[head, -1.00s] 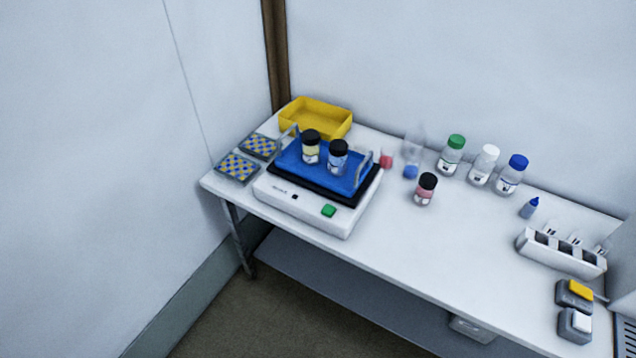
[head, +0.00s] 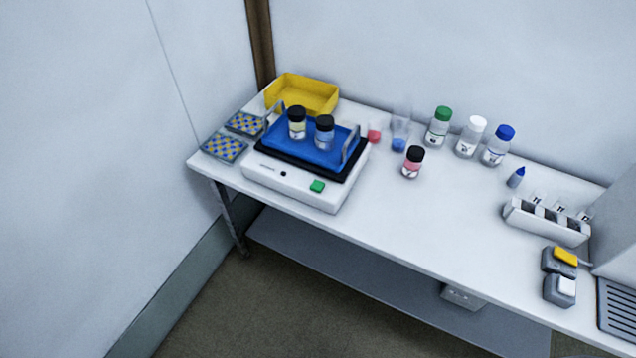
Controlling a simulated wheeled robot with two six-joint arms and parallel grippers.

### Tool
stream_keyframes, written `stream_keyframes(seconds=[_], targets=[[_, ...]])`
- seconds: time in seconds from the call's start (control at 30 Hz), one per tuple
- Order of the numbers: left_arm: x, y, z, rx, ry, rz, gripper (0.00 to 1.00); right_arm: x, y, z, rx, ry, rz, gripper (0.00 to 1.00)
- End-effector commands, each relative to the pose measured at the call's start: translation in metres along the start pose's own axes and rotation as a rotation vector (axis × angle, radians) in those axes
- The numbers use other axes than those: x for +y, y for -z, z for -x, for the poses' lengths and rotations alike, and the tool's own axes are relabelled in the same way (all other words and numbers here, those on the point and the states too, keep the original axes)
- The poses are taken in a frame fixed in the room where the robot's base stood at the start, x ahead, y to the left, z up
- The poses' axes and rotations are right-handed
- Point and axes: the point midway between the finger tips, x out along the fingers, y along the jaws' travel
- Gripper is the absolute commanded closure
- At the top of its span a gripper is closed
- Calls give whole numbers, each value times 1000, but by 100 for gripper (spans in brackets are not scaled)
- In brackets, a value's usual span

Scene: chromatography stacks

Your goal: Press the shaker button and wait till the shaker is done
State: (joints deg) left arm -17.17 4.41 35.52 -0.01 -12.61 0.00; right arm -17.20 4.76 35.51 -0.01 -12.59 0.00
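The shaker (head: 290,189) is a white box with a black-edged blue tray (head: 336,159) on top, at the left part of the white table. Its green button (head: 317,186) is on the front right of the white base. A black-capped jar with pale yellow contents (head: 297,122) and a black-capped jar with pale blue contents (head: 324,132) stand upright on the blue tray. A small dark spot (head: 283,174) shows on the base's front. Neither gripper is in view.
On the table (head: 400,223) are a yellow bin (head: 302,95), patterned racks (head: 224,148), a pink jar (head: 412,163), several capped bottles (head: 466,138), a white vial rack (head: 546,223) and grey blocks (head: 559,290). The floor (head: 250,310) before the table is clear.

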Motion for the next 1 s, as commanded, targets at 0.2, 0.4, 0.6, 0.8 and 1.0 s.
stream_keyframes(seconds=[0.2, 0.4, 0.6, 0.8, 1.0], targets=[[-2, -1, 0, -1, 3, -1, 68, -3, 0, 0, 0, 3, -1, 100], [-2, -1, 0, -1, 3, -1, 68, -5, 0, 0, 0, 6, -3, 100], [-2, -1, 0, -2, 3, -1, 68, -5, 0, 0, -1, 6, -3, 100], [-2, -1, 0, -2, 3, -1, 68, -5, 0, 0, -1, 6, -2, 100], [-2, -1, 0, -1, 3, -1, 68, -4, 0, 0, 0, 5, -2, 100]])
